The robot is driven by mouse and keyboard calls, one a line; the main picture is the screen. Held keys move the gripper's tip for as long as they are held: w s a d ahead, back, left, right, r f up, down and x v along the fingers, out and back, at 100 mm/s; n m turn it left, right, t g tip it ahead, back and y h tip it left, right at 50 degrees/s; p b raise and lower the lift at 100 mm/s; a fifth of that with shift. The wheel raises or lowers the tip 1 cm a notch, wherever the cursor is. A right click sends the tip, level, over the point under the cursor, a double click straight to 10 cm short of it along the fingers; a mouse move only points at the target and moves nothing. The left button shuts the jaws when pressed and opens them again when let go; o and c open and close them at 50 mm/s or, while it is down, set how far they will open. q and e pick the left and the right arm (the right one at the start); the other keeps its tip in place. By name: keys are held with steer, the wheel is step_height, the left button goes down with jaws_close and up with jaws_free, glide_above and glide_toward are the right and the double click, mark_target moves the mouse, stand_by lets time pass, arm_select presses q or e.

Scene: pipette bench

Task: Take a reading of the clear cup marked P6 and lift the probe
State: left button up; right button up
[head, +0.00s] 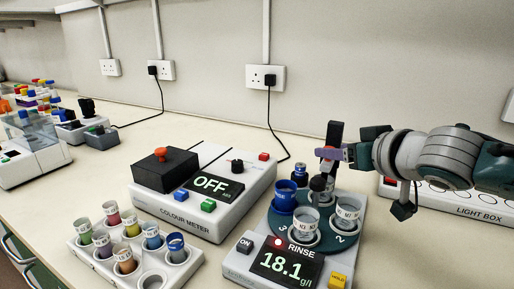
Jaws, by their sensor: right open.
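The reading device (240,262) stands at the front right, its display (287,267) showing 18.1 g/l, with RINSE lettered above. Its dark turntable (325,240) carries a blue cup (285,198), a clear cup (306,222) at the front and another clear cup (347,213) at the right. Their small labels are hard to read, so I cannot tell which is P6. A dark post (335,135) rises behind, and a dark rounded probe part (319,183) sits low over the back of the turntable. My right gripper (331,153) is open beside the post; contact is unclear.
A colour meter (232,214) reading OFF stands left of the device. A rack (90,262) of coloured cups is at the front left. A light box (480,210) lies at the right under my right arm. Cables run from wall sockets behind.

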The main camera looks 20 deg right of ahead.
steer(key=shift+w+f, duration=0.1)
steer(key=shift+w, duration=0.1)
jaws_close()
stand_by(0.5)
stand_by(0.9)
